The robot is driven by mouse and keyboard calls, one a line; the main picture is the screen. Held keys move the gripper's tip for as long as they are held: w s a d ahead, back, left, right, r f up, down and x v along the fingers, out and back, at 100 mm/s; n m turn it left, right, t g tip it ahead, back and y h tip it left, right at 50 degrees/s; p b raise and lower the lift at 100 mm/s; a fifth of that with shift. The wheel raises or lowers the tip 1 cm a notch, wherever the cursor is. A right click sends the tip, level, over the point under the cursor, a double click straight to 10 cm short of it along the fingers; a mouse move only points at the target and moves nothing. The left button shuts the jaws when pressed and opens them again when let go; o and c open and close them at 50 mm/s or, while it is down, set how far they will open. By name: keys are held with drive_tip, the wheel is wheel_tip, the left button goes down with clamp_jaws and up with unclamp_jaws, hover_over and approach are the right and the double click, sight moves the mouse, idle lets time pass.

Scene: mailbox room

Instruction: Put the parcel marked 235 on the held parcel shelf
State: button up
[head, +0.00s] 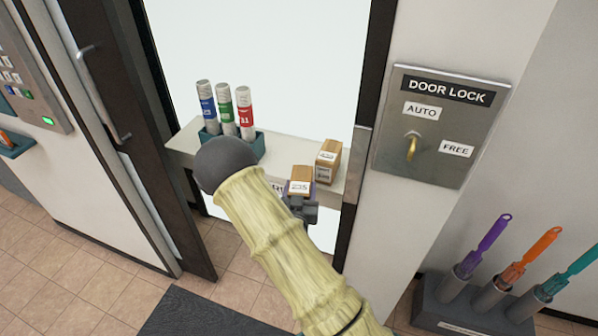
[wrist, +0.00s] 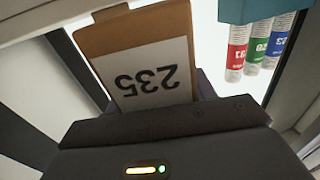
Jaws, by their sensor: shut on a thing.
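A small brown parcel with a white label marked 235 (head: 300,188) is held in my gripper (head: 301,204), at the front edge of the pale shelf (head: 284,154). The parcel fills the upper middle of the wrist view (wrist: 145,62), its label upside down there. My gripper (wrist: 150,108) is shut on its lower part. In the head view the parcel overlaps the shelf's front edge; I cannot tell whether it touches the shelf. My arm hides part of the shelf front and most of its lettering.
Another brown parcel (head: 328,160) stands at the shelf's right end, close behind the held one. A teal holder (head: 259,146) with several labelled tubes (head: 226,110) stands on the left part. The shelf middle is clear. A door lock panel (head: 442,125) is to the right, a dark-framed door (head: 125,120) left.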

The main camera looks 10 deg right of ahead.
drive_tip(key=f, duration=0.1)
drive_tip(key=s+f+y, duration=0.1)
drive_tip(key=f, duration=0.1)
drive_tip(key=shift+f+n, duration=0.25)
drive_tip(key=shift+n, duration=0.05)
drive_tip(key=shift+w+f, duration=0.1)
drive_tip(key=shift+a, duration=0.15)
drive_tip(key=shift+d+f+b, duration=0.2)
drive_tip(key=shift+f+b, duration=0.65)
drive_tip(key=shift+b, duration=0.05)
wheel_tip(320, 180, down, 2)
drive_tip(key=shift+f+b, duration=0.1)
drive_tip(key=shift+b, duration=1)
drive_tip(key=shift+r+p, duration=0.55)
drive_tip(key=shift+p, duration=0.3)
drive_tip(key=r+n+y+p, duration=0.1)
drive_tip(key=p, duration=0.2)
drive_tip(key=s+r+n+t+y+p, duration=0.1)
drive_tip(key=r+p, duration=0.1)
drive_tip(key=p, duration=0.2)
drive_tip(key=shift+y, duration=0.3)
drive_tip(key=r+y+p, duration=0.1)
drive_tip(key=p, duration=0.2)
drive_tip(key=shift+s+n, duration=0.4)
drive_tip(key=shift+s+y+p, duration=0.25)
drive_tip(key=shift+y+p, duration=0.35)
drive_tip(key=shift+p, duration=0.35)
drive_tip(key=shift+n, duration=0.3)
drive_tip(key=shift+a, duration=0.1)
